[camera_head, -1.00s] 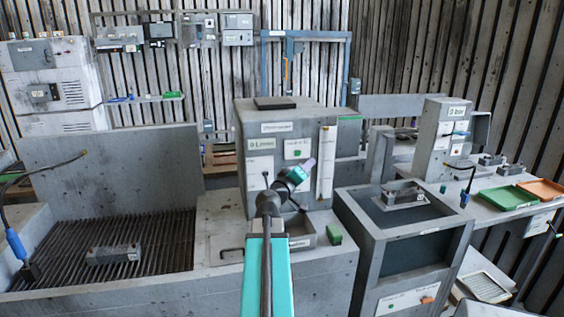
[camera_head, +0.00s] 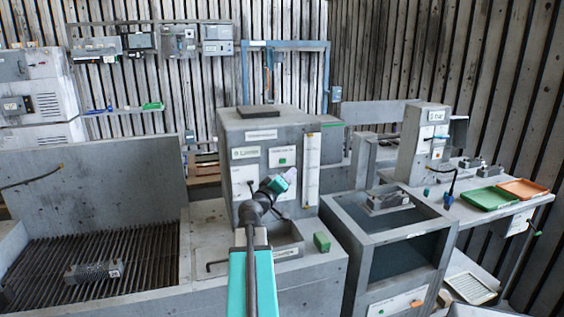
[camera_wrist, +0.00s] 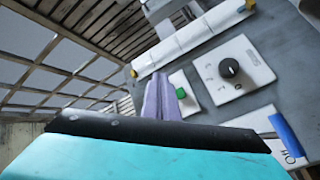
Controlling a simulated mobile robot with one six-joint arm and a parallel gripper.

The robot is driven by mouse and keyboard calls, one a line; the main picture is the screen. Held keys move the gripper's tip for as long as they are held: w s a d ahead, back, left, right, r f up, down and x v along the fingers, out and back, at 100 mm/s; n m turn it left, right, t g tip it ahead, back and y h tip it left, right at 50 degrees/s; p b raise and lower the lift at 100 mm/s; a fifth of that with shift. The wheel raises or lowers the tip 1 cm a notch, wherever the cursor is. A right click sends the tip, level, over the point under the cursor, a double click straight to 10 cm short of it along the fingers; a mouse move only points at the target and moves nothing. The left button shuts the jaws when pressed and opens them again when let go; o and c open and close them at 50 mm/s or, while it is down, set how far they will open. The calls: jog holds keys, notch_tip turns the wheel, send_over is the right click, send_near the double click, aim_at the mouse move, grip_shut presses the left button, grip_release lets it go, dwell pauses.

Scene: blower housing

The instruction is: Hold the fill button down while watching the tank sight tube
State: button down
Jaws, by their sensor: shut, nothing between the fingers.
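The green fill button (camera_head: 283,161) sits on a white plate on the front of a grey cabinet (camera_head: 230,128). It also shows in the wrist view (camera_wrist: 181,93). The sight tube is a pale upright strip (camera_head: 312,165) at the cabinet's right edge; in the wrist view it is a slanting white strip with yellow ends (camera_wrist: 190,38). Its level is too small to read. My gripper (camera_head: 290,174) is shut and empty, just below the button in the head view. Its purple fingers (camera_wrist: 158,80) are beside the button in the wrist view; I cannot tell whether they touch it.
A black knob (camera_wrist: 229,67) is on a neighbouring plate. A small green block (camera_head: 321,242) is at the cabinet's lower right. An open grey tank (camera_head: 445,228) stands to the right, and a slatted grate (camera_head: 140,250) lies left. Green (camera_head: 488,198) and orange (camera_head: 524,188) trays are farther right.

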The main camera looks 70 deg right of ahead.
aim_at(283, 161)
jog(key=shift+w+d, duration=1.15)
jog(key=shift+d, duration=0.3)
jog(key=shift+w+d, duration=1.15)
jog(key=shift+d, duration=0.25)
jog(key=shift+w+d+f+b, duration=0.1)
jog(key=shift+w+d+b, duration=0.15)
jog(key=shift+b, duration=0.35)
jog(key=shift+w+d+b, duration=0.25)
jog(key=shift+d+b, duration=0.15)
jog(key=shift+b, duration=0.1)
dwell(4.1)
